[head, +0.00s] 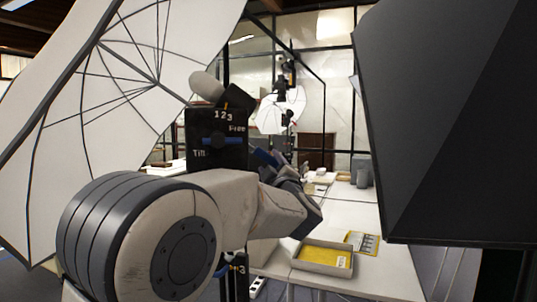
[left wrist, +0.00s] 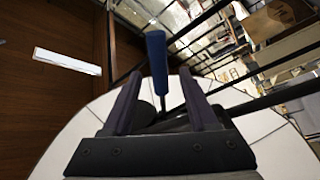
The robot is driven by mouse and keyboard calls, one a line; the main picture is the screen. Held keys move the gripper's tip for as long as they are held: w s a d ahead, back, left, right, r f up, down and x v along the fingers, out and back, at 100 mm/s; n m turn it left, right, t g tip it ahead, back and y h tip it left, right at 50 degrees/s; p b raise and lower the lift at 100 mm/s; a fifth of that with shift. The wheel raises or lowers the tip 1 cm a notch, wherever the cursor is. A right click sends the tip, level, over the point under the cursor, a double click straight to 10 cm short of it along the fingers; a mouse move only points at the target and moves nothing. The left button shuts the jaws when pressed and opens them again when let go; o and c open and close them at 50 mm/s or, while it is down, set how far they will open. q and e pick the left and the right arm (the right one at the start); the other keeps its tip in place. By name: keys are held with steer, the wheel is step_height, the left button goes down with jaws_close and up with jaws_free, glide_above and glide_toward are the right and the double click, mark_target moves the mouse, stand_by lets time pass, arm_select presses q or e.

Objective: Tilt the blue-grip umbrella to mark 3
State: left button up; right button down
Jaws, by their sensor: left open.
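A large white umbrella (head: 85,95) with dark ribs fills the left of the head view. In front of it is a black plate (head: 212,158) marked 1 2 3, with "Free" and a partly hidden "Tilt" label. My right gripper is not in view.
A big black panel (head: 450,130) blocks the right side. A white table (head: 350,220) holds a shallow tray (head: 318,259) with a yellow sheet and a yellow card (head: 362,242). Another black plate showing a 3 (head: 238,270) is low, behind my arm. A smaller white umbrella (head: 278,112) stands farther back.

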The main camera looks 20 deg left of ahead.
mark_target(268, 160)
arm_select(q)
steer(key=shift+p+x, duration=0.5)
steer(key=shift+x, duration=1.55)
steer(key=shift+d, duration=0.1)
jaws_close()
